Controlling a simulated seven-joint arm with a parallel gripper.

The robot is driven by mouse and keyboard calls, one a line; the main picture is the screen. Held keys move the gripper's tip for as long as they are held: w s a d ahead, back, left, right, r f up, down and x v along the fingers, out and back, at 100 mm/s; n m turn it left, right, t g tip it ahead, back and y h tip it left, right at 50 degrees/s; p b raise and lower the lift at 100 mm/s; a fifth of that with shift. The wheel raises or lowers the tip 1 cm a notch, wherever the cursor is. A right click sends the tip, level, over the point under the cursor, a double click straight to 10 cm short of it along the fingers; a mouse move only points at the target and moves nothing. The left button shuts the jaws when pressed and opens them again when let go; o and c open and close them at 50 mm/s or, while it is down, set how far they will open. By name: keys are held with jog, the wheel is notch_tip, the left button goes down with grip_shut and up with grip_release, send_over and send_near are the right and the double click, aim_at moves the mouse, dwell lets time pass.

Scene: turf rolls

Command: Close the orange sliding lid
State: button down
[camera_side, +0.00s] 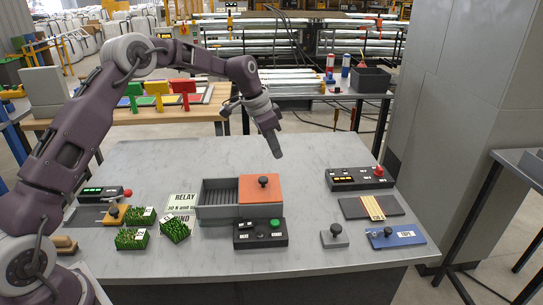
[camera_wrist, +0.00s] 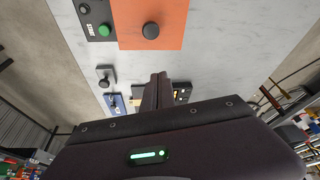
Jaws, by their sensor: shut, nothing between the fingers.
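The orange sliding lid (camera_side: 258,189) lies over the right part of a grey box (camera_side: 217,208) on the table. A black knob (camera_side: 263,181) stands on the lid. The left part of the box is uncovered and shows a ribbed dark inside. My gripper (camera_side: 278,155) is shut and empty, in the air behind and a little right of the lid, apart from it. In the wrist view the shut fingers (camera_wrist: 158,78) point toward the table, and the orange lid (camera_wrist: 165,36) with its knob (camera_wrist: 151,30) shows at the top.
A black panel with a green button (camera_side: 260,234) sits in front of the box. Turf pieces (camera_side: 132,238) and a sign (camera_side: 184,204) lie left. A grey knobbed block (camera_side: 335,236), a blue block (camera_side: 396,236), a dark board (camera_side: 370,207) and a red-button panel (camera_side: 357,179) lie right. The table's back is clear.

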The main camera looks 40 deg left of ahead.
aim_at(274, 184)
notch_tip(274, 184, down, 7)
jog(key=shift+s+f, duration=0.1)
jog(key=shift+f, duration=0.05)
jog(key=shift+s+a, duration=0.35)
jog(key=shift+s, duration=0.25)
